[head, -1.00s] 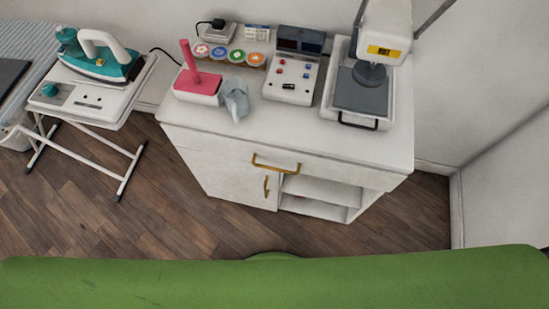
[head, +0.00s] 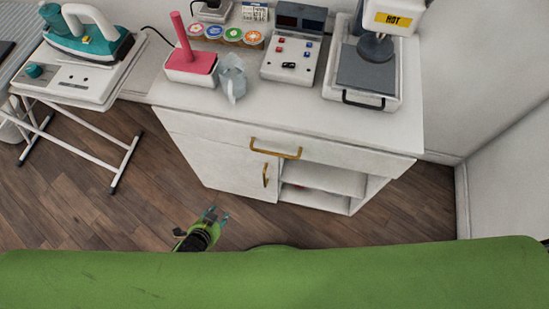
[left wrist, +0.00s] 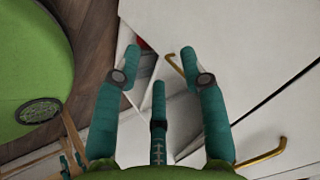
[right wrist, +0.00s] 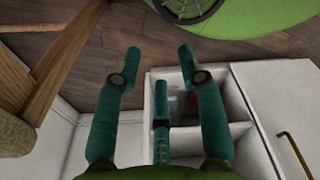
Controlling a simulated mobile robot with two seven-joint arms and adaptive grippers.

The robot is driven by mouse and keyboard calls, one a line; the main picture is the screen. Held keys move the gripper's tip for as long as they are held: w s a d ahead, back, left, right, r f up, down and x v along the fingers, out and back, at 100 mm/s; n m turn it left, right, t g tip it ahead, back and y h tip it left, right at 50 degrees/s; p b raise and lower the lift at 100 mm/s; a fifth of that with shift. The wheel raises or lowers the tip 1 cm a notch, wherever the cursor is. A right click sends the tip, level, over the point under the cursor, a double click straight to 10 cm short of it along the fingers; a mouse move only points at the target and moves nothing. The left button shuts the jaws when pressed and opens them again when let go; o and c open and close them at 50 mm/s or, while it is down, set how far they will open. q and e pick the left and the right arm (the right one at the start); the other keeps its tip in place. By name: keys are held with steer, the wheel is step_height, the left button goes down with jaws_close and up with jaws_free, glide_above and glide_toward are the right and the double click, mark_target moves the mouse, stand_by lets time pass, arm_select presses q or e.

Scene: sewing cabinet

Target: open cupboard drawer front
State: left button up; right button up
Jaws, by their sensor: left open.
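The white cabinet's drawer front (head: 205,129) runs along its top, under the worktop, and looks closed. Its brass bar handle (head: 275,149) is near the middle. My left gripper (head: 217,214) is open and empty, low in front of the cabinet door, apart from the handle. My right gripper (right wrist: 160,55) has its fingers spread with nothing between them, near the open shelves. It is not visible in the head view.
Below the drawer are a door with a vertical brass handle (head: 265,175) and open shelves (head: 322,180). An ironing stand (head: 82,90) is left. Wooden floor in front is clear.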

arm_select(q)
steer(key=w+d+r+m+t+h+b, duration=0.3)
steer(key=w+d+r+m+h, duration=0.1)
steer(key=w+d+r+m, duration=0.3)
steer(key=m+t+h+b, duration=0.2)
steer(key=m+h+b, duration=0.15)
steer(key=m, duration=0.25)
glide_toward(275, 153)
steer(key=f+x, duration=0.1)
steer(key=x, duration=0.9)
steer(key=shift+d+p, duration=0.1)
steer(key=shift+p, duration=0.25)
arm_select(e)
step_height(275, 153, down, 8)
steer(key=s, duration=0.1)
steer(key=shift+s+a, duration=0.15)
arm_select(q)
jaws_close()
